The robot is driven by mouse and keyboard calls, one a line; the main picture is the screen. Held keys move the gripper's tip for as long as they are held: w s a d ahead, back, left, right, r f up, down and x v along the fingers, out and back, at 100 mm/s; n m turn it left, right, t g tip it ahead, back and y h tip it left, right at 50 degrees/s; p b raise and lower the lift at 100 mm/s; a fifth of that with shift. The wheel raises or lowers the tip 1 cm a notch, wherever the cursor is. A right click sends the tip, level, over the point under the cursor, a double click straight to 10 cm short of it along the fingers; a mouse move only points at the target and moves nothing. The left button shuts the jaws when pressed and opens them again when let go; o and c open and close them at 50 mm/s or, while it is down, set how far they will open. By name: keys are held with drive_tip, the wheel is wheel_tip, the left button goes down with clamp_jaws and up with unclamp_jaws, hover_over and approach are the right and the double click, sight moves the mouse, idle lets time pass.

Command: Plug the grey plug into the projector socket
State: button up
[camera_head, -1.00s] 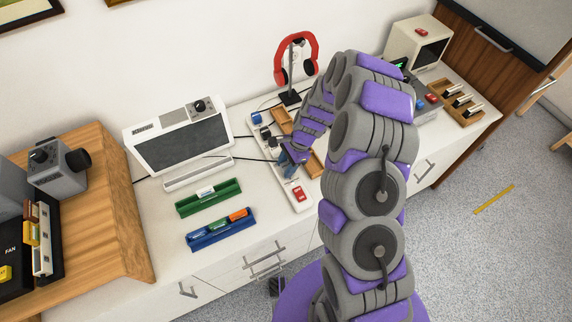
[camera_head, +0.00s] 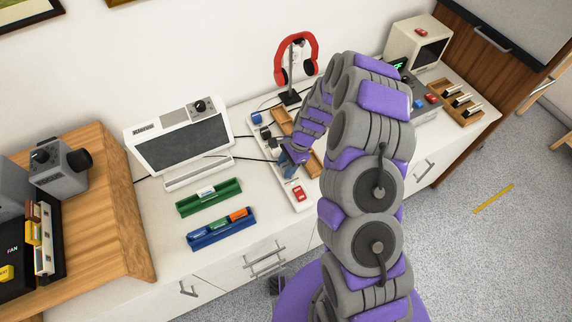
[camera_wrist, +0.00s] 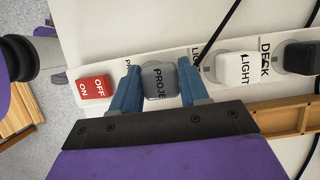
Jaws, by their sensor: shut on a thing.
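In the wrist view, the grey plug (camera_wrist: 158,82) sits between the blue fingers of my gripper (camera_wrist: 157,88), which is shut on it. Lettering beginning "PROJE" shows on the plug. It is over the white power strip (camera_wrist: 68,92), between the red ON/OFF switch (camera_wrist: 94,88) and a white plug (camera_wrist: 235,68). The socket beneath is hidden, and I cannot tell whether the plug is seated. In the head view, my gripper (camera_head: 292,156) is over the strip (camera_head: 303,206), near its switch end.
A black plug (camera_wrist: 302,57) sits farther along the strip. A wooden tray (camera_wrist: 285,118) runs beside it. The red headphones (camera_head: 297,58) hang on a stand behind.

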drive_tip(key=shift+f, duration=0.35)
drive_tip(key=o, duration=1.1)
drive_tip(key=shift+c, duration=0.2)
drive_tip(key=shift+r, duration=0.1)
drive_tip(key=p+v, duration=0.2)
drive_tip(key=v, duration=1.5)
drive_tip(key=shift+d+p, duration=0.2)
drive_tip(key=shift+p, duration=0.2)
